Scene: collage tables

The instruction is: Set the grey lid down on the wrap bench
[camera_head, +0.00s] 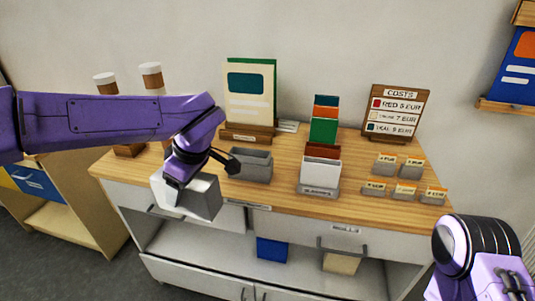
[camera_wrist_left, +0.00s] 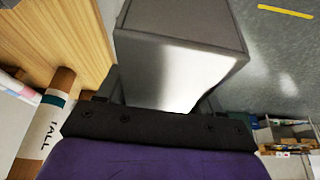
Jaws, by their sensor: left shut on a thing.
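My left gripper (camera_head: 176,186) is shut on a boxy grey lid (camera_head: 203,197), held at the front left edge of a wood-topped counter (camera_head: 285,191). In the left wrist view the lid (camera_wrist_left: 180,62) fills the space ahead of the dark gripper base, its near face catching bright light. The fingers are mostly hidden there. The lid appears to hang over the floor side, with the wood top to its left in that view. I cannot tell whether this counter is the wrap bench. Of my right arm, only a purple and black part shows at the lower right; its gripper is out of view.
An open grey box (camera_head: 250,166) stands on the counter just right of my left gripper. A lower shelf (camera_head: 205,246) runs underneath.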

